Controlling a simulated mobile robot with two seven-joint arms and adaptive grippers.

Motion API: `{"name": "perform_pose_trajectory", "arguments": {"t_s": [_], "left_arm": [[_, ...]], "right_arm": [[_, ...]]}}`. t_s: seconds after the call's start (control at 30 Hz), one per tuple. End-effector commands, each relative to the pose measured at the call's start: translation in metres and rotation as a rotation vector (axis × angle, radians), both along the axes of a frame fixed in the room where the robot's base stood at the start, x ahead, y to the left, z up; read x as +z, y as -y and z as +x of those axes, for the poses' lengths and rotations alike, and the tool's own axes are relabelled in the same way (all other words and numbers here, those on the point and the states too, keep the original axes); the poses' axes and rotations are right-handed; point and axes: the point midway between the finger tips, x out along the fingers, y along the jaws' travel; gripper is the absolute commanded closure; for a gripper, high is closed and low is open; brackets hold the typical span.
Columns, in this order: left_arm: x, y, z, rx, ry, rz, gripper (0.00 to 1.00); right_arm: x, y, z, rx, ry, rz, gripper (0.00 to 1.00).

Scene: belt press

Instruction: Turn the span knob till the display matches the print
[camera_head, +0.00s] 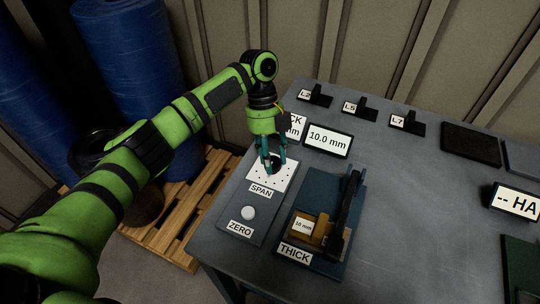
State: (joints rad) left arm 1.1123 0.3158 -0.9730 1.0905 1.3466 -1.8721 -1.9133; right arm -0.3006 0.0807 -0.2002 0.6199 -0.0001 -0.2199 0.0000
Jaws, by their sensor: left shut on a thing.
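My left gripper (273,163) points down over the white dial plate labelled SPAN (262,192) and is shut on the dark span knob (276,166). The fingers hide much of the knob, and I cannot tell which way it points. A display (327,140) behind it reads 10.0 mm. The THICK gauge (318,249) stands to the right, with a block printed 10 mm (302,226) in it. My right gripper is not in view.
A pale ZERO knob (248,213) sits in front of the SPAN plate. Another sign is partly hidden behind my left wrist. Labelled stands (361,109) line the back edge. The table's middle is clear.

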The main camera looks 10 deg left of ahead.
Motion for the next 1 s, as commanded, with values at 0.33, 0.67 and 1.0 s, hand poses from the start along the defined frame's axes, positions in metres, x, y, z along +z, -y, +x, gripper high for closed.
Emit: {"name": "perform_pose_trajectory", "arguments": {"t_s": [0.33,0.67,1.0], "left_arm": [[0.001,0.003,-0.001,-0.004,0.000,-0.007,0.37],[0.023,-0.002,0.008,-0.002,0.002,-0.006,0.37],[0.090,-0.015,0.030,-0.003,0.003,-0.003,0.37]], "right_arm": [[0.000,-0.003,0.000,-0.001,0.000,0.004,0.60],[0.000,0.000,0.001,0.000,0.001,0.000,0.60],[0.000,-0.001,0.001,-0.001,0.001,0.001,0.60]]}}
